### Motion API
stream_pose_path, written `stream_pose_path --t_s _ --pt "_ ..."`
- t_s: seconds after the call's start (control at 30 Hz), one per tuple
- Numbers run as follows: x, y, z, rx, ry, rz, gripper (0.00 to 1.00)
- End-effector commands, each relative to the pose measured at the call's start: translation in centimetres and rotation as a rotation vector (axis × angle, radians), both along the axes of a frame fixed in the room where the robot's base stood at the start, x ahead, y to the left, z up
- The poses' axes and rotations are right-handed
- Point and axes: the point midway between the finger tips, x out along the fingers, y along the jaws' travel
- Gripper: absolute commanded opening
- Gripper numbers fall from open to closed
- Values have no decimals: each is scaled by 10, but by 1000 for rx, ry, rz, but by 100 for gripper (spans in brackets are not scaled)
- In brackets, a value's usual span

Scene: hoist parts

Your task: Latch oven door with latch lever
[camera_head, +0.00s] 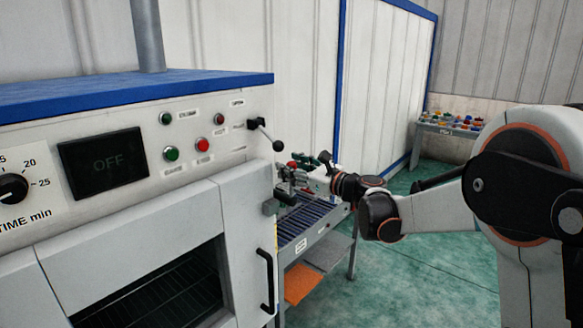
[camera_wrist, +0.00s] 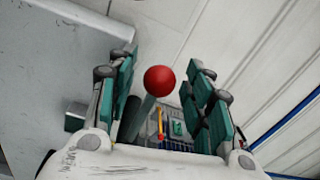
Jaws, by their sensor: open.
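The oven (camera_head: 100,230) fills the left of the head view. Its front has a dark opening with racks and a black vertical handle (camera_head: 266,280) at the right. I cannot tell whether the door is fully shut. In the wrist view a lever with a red ball knob (camera_wrist: 165,79) and a greyish rod stands between the two green-padded fingers of my gripper (camera_wrist: 160,65). The fingers are open, with a gap on both sides of the ball. In the head view my gripper (camera_head: 318,172) is just right of the oven, small and partly unclear.
A lever with a black ball (camera_head: 278,146) sticks out of the oven's control panel. A roller table (camera_head: 305,222) stands right of the oven, below my gripper. A bench with colourful parts (camera_head: 450,125) stands at the back. The green floor is clear in front.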

Motion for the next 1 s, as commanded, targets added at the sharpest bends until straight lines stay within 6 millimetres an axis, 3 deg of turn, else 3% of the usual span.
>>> stream_pose_path --t_s 0.37,0.57,1.0 --pt "3 4 0 0 0 0 47" --pt "3 4 0 0 0 0 1" --pt "-2 8 -1 -33 -43 0 0"
